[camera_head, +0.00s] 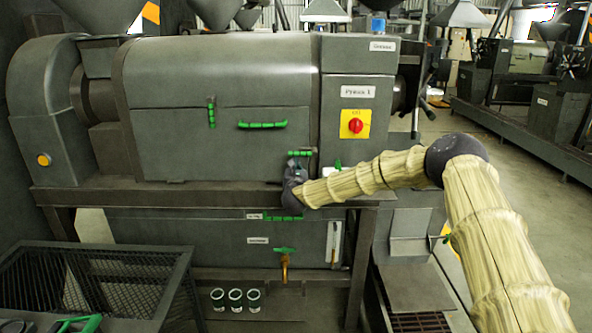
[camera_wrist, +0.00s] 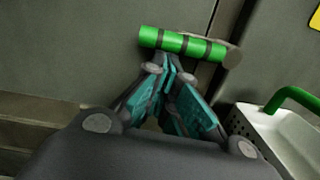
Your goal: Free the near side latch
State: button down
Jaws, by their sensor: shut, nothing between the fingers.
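A latch with a green, dark-banded grip (camera_head: 300,153) sits low on the machine's grey side, left of the panel with the red switch. In the wrist view the green grip (camera_wrist: 178,42) lies nearly level, with a rounded grey end at its right. My gripper (camera_head: 299,165) is just below it in the head view. In the wrist view my gripper (camera_wrist: 166,66) has its fingertips together, empty, just under the grip; I cannot tell whether they touch it. My wrist and fingers hide the area below the latch.
A perforated light metal box (camera_wrist: 262,135) with a green handle (camera_wrist: 291,99) is close on the right in the wrist view. A level green handle (camera_head: 262,124) and an upright one (camera_head: 211,111) are on the cover. A mesh-sided frame (camera_head: 95,285) stands at lower left.

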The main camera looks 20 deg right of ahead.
jog(key=shift+a+m+b, duration=0.1)
jog(key=shift+m+b, duration=0.4)
jog(key=shift+b, duration=1)
jog(key=r+m+b, duration=0.2)
jog(key=m+b, duration=0.1)
jog(key=b, duration=0.3)
jog(key=r+m+b, duration=0.2)
jog(key=b, duration=0.5)
jog(key=shift+w+a+m+b, duration=0.1)
jog(key=shift+a+m+b, duration=0.1)
jog(key=shift+m+b, duration=0.15)
notch_tip(320, 180, up, 6)
jog(key=m+b, duration=0.5)
jog(key=b, duration=1)
send_over(294, 154)
jog(key=s+d, duration=0.3)
jog(key=shift+w+d+r+g+h+b, duration=0.1)
jog(key=shift+d+r+g+h+b, duration=0.15)
jog(key=shift+h+b, duration=0.2)
jog(key=shift+d, duration=0.1)
